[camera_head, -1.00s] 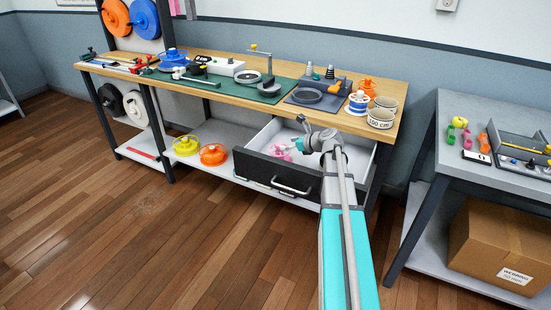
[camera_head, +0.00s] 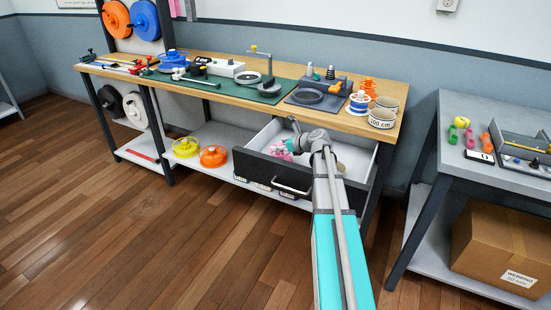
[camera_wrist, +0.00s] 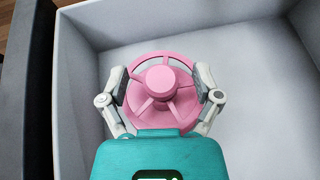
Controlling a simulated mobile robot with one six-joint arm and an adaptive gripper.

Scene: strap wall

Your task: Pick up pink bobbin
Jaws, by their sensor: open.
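The pink bobbin (camera_wrist: 160,83) lies in the open drawer (camera_wrist: 255,120), its round spoked face and central hub turned to the wrist camera. My gripper (camera_wrist: 161,90) is open, with one finger on each side of the bobbin. The fingertips overlap the bobbin's left and right rim in the wrist view; I cannot tell whether they touch it. In the head view, the bobbin (camera_head: 281,152) shows as a small pink patch, partly hidden by my gripper (camera_head: 289,144) and arm.
The drawer's dark front (camera_head: 258,172) and light walls surround my gripper. The wooden bench top (camera_head: 212,62) overhangs the drawer's back. A yellow spool (camera_head: 186,147) and an orange spool (camera_head: 213,156) stand on the shelf to the left. The drawer floor right of the bobbin is clear.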

